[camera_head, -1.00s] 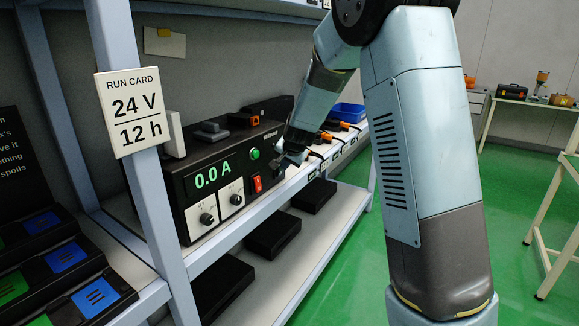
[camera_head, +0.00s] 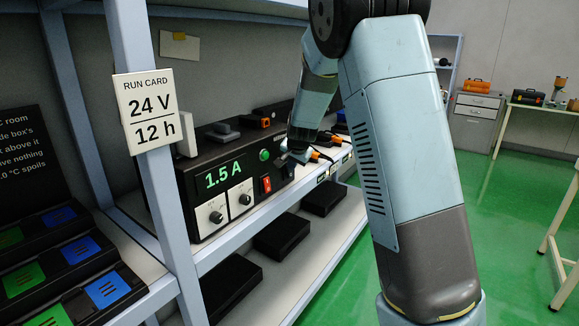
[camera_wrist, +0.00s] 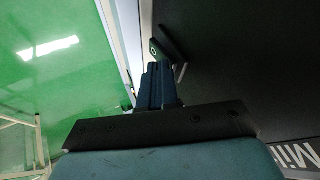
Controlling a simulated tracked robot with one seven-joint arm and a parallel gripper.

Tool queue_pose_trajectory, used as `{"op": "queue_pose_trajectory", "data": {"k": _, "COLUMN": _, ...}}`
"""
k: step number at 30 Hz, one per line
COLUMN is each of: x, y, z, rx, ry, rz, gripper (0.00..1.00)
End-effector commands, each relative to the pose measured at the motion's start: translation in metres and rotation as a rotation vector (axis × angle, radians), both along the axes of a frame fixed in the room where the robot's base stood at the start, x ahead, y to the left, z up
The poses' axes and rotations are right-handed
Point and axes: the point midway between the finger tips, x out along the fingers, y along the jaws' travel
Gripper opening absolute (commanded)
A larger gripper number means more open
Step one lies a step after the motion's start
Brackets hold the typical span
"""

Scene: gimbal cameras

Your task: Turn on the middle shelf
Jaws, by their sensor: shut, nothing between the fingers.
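A black power unit (camera_head: 228,151) stands on the middle shelf (camera_head: 262,213). Its green display (camera_head: 226,175) reads 1.5 A. Below are two dials on white plates, the left dial (camera_head: 217,216) and the right dial (camera_head: 244,198). A green round button or lamp (camera_head: 264,155) and a red rocker switch (camera_head: 267,184) are to the right of the display. My gripper (camera_head: 289,159) is shut and empty, close to the right end of the unit's front. In the wrist view the closed fingers (camera_wrist: 160,86) are beside a dark flat lever-like part (camera_wrist: 168,45); contact is unclear.
A run card (camera_head: 149,108) on the shelf post reads 24 V, 12 h. Black boxes (camera_head: 282,236) lie on the lower shelf. Orange-handled items are right of the unit, partly behind my arm. Blue and green modules (camera_head: 79,249) fill the left.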

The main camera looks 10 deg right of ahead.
Motion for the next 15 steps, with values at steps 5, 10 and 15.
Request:
{"op": "queue_pose_trajectory", "data": {"k": 5, "x": 0.000, "y": 0.000, "z": 0.002, "rx": 0.001, "ry": 0.000, "rz": -0.001, "gripper": 0.00}}
{"op": "queue_pose_trajectory", "data": {"k": 10, "x": 0.000, "y": -0.001, "z": 0.007, "rx": 0.001, "ry": 0.000, "rz": -0.001, "gripper": 0.00}}
{"op": "queue_pose_trajectory", "data": {"k": 15, "x": 0.000, "y": -0.001, "z": 0.014, "rx": 0.000, "ry": -0.001, "rz": -0.001, "gripper": 0.00}}
